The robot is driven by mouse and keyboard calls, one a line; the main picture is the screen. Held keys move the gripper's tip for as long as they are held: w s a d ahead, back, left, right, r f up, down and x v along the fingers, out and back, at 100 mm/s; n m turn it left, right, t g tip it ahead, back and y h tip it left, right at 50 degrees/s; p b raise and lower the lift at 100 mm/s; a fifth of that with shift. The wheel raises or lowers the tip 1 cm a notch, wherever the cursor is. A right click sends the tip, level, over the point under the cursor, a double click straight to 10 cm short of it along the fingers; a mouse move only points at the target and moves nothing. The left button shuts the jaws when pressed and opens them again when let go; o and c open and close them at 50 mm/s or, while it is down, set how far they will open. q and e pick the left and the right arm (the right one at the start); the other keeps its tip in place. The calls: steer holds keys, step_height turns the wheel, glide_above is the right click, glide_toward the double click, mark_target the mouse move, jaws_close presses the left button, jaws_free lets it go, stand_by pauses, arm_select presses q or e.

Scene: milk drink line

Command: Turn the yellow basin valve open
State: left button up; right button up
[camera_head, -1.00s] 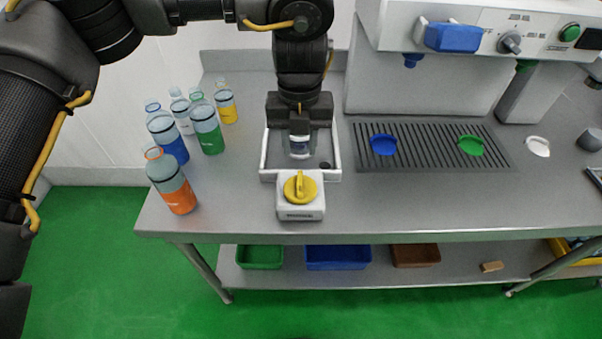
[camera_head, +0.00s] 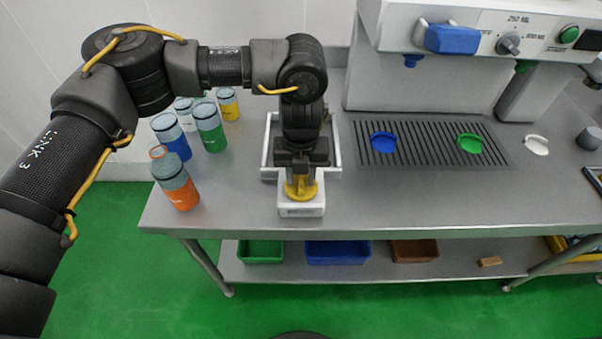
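The yellow valve (camera_head: 301,193) sits on a white block at the front of the basin (camera_head: 267,150), near the counter's front edge. My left gripper (camera_head: 301,183) points down right over the valve, with its fingers apart. The yellow handle shows between the fingers, and its upper part is partly hidden by them. I cannot tell whether the fingers touch it. My arm and gripper hide most of the basin's middle. My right gripper is not in view.
Several bottles with coloured bands stand on the left, with an orange-banded one (camera_head: 180,187) nearest the front. A drip grate (camera_head: 425,135) with blue and green discs lies to the right under the dispenser (camera_head: 430,75). The counter right of the valve (camera_head: 400,200) is clear.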

arm_select(q)
jaws_close()
steer(key=n, duration=0.3)
steer(key=shift+n+p, duration=0.35)
steer(key=shift+n, duration=0.05)
steer(key=n+p, duration=0.1)
steer(key=n, duration=0.3)
steer(key=shift+r+n+p, duration=0.1)
steer(key=shift+n+p, duration=0.2)
steer(key=n+p, duration=0.3)
steer(key=n, duration=0.2)
steer(key=shift+r, duration=0.1)
steer(key=shift+n+p, duration=1.5)
steer(key=shift+n, duration=0.8)
jaws_free()
steer(key=shift+f, duration=0.2)
